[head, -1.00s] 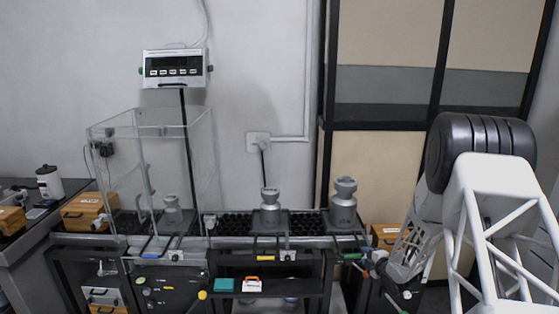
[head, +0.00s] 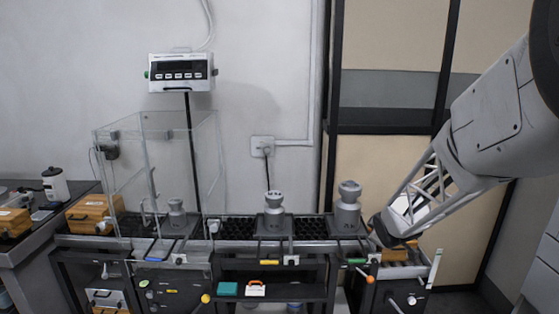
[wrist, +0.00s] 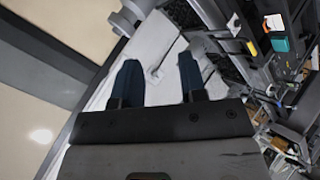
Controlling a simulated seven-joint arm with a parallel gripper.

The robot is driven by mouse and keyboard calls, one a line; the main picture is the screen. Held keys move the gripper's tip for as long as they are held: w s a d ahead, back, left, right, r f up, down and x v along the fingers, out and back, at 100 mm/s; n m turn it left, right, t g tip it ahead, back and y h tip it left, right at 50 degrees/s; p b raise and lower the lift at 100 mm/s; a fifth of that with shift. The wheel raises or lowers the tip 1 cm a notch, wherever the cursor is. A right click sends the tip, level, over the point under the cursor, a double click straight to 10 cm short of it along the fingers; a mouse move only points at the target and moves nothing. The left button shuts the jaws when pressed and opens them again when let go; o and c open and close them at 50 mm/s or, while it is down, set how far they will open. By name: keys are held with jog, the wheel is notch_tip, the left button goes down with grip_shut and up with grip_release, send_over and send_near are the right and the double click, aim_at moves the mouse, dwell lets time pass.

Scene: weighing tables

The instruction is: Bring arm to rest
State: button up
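My arm enters the head view from the upper right and slopes down to the left. Its lattice link ends in a dark joint near the right end of the weighing bench (head: 230,243). My gripper itself is not clearly visible there. In the wrist view my gripper (wrist: 158,64) shows two dark blue fingers, spread apart. Nothing shows between them but a pale surface further off. The picture is tilted, with the bench equipment on its right side.
A wooden box (head: 397,254) sits close below my arm's dark joint.

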jog(key=s+a+r+m+g, duration=0.2)
jog(key=s+a+r+m, duration=0.1)
jog(key=s, duration=1)
jog(key=s+a+r+m+g, duration=0.3)
jog(key=s+a+r+m, duration=0.1)
jog(key=s, duration=1)
jog(key=s+a+r+m+g+y, duration=0.1)
jog(key=s+a+r+m+g, duration=0.1)
jog(key=s, duration=1.2)
jog(key=a+r+m, duration=0.1)
jog(key=a, duration=0.1)
jog(key=shift+s+a+r+m+g, duration=0.2)
jog(key=shift+a+m+g, duration=0.1)
jog(key=shift+a, duration=0.1)
